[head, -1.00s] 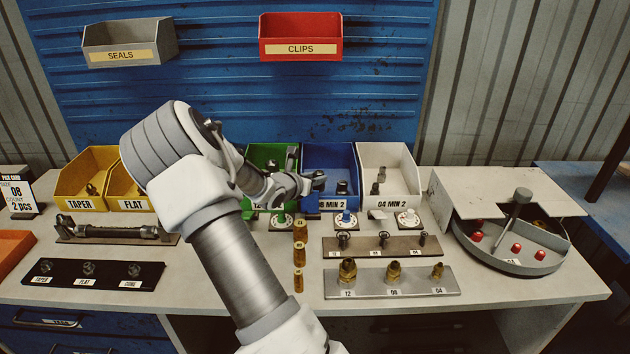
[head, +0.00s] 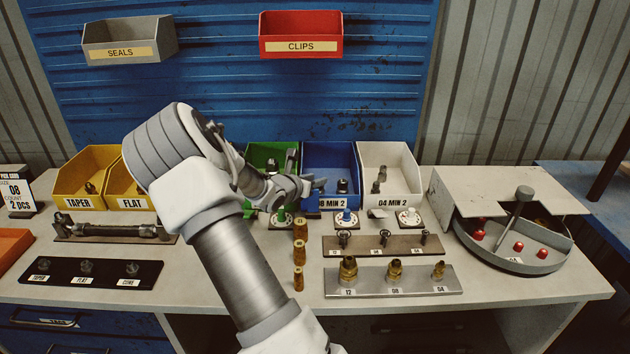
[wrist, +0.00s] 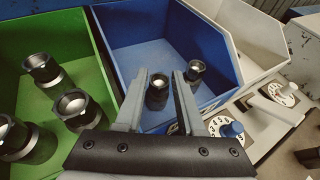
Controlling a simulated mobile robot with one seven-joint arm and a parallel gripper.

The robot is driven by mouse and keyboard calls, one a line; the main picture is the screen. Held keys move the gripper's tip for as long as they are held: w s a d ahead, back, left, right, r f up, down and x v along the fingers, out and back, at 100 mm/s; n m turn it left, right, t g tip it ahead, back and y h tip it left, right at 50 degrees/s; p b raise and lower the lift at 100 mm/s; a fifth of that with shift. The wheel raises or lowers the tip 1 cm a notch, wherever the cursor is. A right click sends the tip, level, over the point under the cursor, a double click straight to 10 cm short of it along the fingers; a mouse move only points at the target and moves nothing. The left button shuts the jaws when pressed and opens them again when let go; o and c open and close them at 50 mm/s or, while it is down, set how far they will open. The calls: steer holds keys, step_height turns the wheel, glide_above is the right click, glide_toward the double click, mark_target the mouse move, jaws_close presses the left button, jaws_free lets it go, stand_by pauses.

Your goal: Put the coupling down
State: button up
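My gripper (wrist: 160,82) is open, its two fingers apart with no contact on anything visible. It also shows in the head view (head: 316,183), at the front left part of the blue bin (head: 330,160). In the wrist view, a dark coupling with a metallic rim (wrist: 157,92) stands in the blue bin and appears between the fingers, with gaps on both sides. A second coupling (wrist: 195,70) stands just right of the right finger. In the head view one coupling (head: 342,186) shows in this bin; the arm may hide the other.
The green bin (wrist: 60,105) at left holds several larger couplings. The white bin (head: 400,160) is at right. Dials with coloured knobs, including a blue one (wrist: 231,130), stand in front of the bins. Brass fittings (head: 394,271) and a round tray (head: 515,262) are further forward and right.

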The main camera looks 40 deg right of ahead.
steer(key=shift+s+f, duration=0.25)
steer(key=shift+f, duration=0.2)
steer(key=shift+a+r+p, duration=0.2)
steer(key=shift+r+p, duration=0.6)
steer(key=shift+p, duration=0.1)
steer(key=s+a+r+m+y, duration=0.4)
steer(key=s+a+r+m, duration=0.2)
steer(key=s+a, duration=0.3)
steer(key=s+a+r+m+y, duration=0.4)
steer(key=s+a+r+m, duration=0.2)
steer(key=a, duration=1)
steer(key=s+a+r+m+t+y, duration=0.1)
steer(key=s+a+r+m+y, duration=0.3)
steer(key=s+a+m, duration=0.6)
step_height(320, 180, up, 2)
steer(key=s+a, duration=0.2)
steer(key=shift+s+a+y+p, duration=0.4)
